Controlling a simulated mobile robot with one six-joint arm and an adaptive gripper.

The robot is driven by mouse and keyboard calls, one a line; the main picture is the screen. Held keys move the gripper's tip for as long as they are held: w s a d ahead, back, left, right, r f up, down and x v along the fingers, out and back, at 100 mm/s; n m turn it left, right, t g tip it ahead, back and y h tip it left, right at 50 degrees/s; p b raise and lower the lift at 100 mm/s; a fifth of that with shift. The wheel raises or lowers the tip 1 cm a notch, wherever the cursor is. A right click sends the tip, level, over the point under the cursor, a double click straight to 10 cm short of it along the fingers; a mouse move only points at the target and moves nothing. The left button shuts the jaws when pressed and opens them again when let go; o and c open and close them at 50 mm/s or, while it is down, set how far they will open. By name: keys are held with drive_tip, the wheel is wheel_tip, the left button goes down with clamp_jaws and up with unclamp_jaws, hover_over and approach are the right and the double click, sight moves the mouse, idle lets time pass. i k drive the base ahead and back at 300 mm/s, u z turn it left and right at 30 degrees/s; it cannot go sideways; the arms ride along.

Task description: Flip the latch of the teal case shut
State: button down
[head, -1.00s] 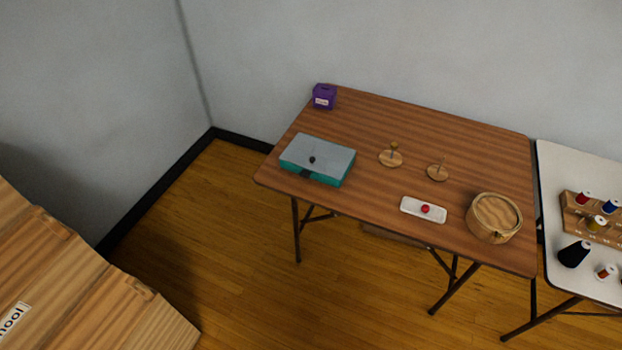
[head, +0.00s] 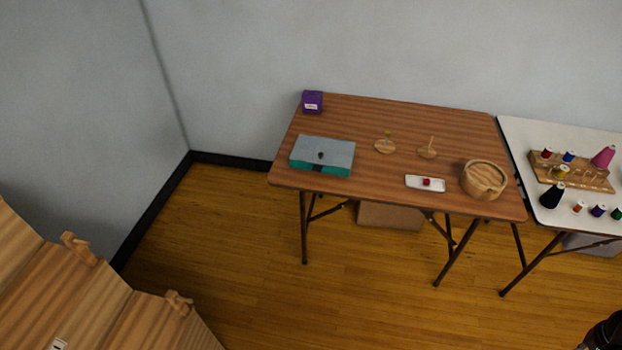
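The teal case (head: 322,156) lies on the left front part of the brown wooden table (head: 440,125). Its lid is grey, lies flat and looks closed, with a small dark knob on top. A dark patch shows at its teal front side, likely the latch, but it is too small to tell how the latch stands. My gripper cannot be made out. Only a dark piece, perhaps of my arm, shows at the bottom right corner.
On the table are a purple box (head: 312,102), two wooden stands (head: 385,147), a white tray (head: 411,182) with a red item, and a round wooden box (head: 484,180). A white table (head: 520,133) with thread spools adjoins at right. Wooden furniture (head: 95,295) fills the lower left. Floor in front is clear.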

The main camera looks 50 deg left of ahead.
sight(316, 168)
drive_tip(key=z, duration=0.05)
drive_tip(key=k, duration=1.6)
drive_tip(key=u, duration=1.4)
drive_tip(key=i, duration=1.6)
